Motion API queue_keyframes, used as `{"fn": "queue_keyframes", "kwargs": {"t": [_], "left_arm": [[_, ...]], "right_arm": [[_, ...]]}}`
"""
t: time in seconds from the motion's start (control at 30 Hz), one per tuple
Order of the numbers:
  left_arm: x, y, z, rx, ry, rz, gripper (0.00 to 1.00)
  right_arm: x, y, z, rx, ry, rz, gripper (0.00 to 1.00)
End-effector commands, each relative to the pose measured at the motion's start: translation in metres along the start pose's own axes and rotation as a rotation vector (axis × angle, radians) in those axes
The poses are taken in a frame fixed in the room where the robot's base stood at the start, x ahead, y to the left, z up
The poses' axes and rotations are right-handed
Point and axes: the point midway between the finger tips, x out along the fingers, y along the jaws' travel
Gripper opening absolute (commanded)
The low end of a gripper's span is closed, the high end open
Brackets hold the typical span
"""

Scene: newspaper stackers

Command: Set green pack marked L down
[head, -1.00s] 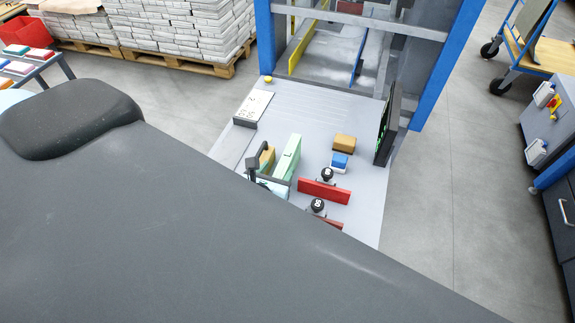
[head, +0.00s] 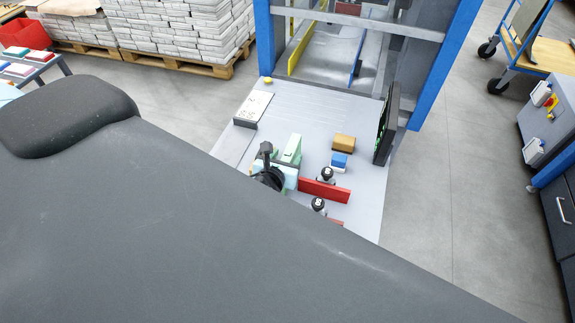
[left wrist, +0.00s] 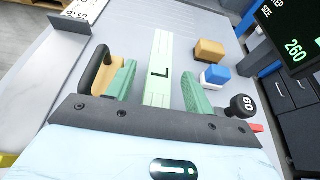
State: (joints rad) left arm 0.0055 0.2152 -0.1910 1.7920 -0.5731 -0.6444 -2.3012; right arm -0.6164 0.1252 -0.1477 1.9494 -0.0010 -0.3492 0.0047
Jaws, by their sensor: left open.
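The green pack marked L (left wrist: 160,68) is a long pale green block on the grey worktop. In the left wrist view it lies between the two green fingers of my left gripper (left wrist: 160,92), with a gap on both sides. The gripper is open. In the head view the pack (head: 291,147) is partly covered by my left gripper (head: 280,166), and the contact between pack and worktop is hidden. My right gripper does not show.
A black handle with a tan part (left wrist: 108,72) is close left of the fingers. A tan block (head: 343,142), a blue-and-white block (head: 339,161), a red plate (head: 324,190) and black knobs stand to the right. A black screen (head: 387,125) edges the worktop (head: 310,105).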

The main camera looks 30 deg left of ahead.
Motion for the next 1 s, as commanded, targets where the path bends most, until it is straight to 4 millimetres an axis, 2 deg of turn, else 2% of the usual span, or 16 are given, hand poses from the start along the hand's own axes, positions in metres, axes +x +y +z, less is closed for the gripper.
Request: {"fn": "queue_keyframes", "kwargs": {"t": [0.1,0.5,1.0], "left_arm": [[-0.0002,0.0000,-0.0004,0.000,0.001,0.000,0.53],[-0.0004,0.0001,-0.0006,0.000,0.001,0.000,0.00],[-0.0017,0.0004,0.0050,0.001,-0.004,0.001,0.00]], "right_arm": [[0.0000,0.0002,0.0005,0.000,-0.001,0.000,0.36],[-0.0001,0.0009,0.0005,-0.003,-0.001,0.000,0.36],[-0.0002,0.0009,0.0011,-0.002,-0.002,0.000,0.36]]}}
